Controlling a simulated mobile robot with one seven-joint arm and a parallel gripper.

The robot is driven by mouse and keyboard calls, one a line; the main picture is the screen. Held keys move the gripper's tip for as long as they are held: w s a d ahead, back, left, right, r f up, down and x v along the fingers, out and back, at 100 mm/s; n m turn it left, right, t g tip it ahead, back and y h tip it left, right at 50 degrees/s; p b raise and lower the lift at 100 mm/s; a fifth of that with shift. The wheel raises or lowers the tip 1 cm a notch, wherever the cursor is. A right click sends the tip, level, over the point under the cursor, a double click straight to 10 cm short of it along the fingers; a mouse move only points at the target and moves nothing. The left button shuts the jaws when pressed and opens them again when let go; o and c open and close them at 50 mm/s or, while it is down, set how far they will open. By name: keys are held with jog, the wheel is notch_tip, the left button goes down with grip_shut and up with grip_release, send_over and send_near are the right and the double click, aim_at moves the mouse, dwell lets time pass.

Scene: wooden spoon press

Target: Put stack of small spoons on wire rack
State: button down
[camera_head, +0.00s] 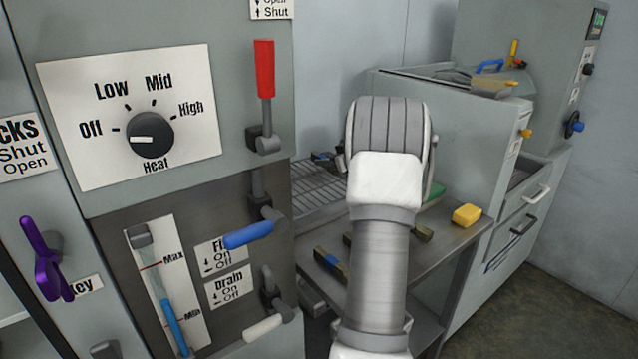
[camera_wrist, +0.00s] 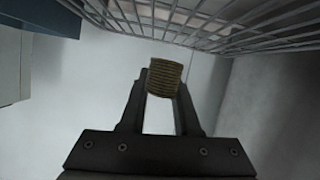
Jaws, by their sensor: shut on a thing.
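My gripper (camera_wrist: 163,84) is shut on the stack of small spoons (camera_wrist: 165,78), a brown, ridged bundle between the two fingertips in the wrist view. The wire rack (camera_wrist: 215,42) spans the top of that view, beyond the fingertips. The stack appears apart from its wires; the height between them is hard to judge. In the head view the wire rack (camera_head: 308,188) lies on the left part of the metal table, behind the control panel's edge. My arm hides the gripper, the held stack and part of the rack there.
On the metal table (camera_head: 440,260), brown pieces (camera_head: 330,263) and a yellow sponge (camera_head: 467,214) lie near the arm. The panel with a red lever (camera_head: 265,70) and a blue lever (camera_head: 248,236) stands close at left. A grey machine (camera_head: 455,110) stands behind right.

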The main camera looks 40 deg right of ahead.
aim_at(319, 183)
jog(key=shift+w+a+f+b, duration=0.2)
jog(key=shift+w+f, duration=0.2)
jog(key=shift+w, duration=0.15)
jog(key=shift+w+a+f+b, duration=0.1)
jog(key=shift+w+a+f, duration=0.05)
jog(key=shift+w+f, duration=0.3)
jog(key=shift+f+b, duration=1.05)
jog(key=shift+f, duration=0.7)
jog(key=shift+f, duration=0.15)
jog(key=c, duration=0.6)
grip_release()
jog(key=shift+s+r, duration=0.1)
jog(key=shift+r, duration=0.15)
jog(key=p+v, duration=0.3)
jog(key=v, duration=0.8)
jog(key=shift+s+a, duration=0.1)
jog(key=shift+s, duration=0.25)
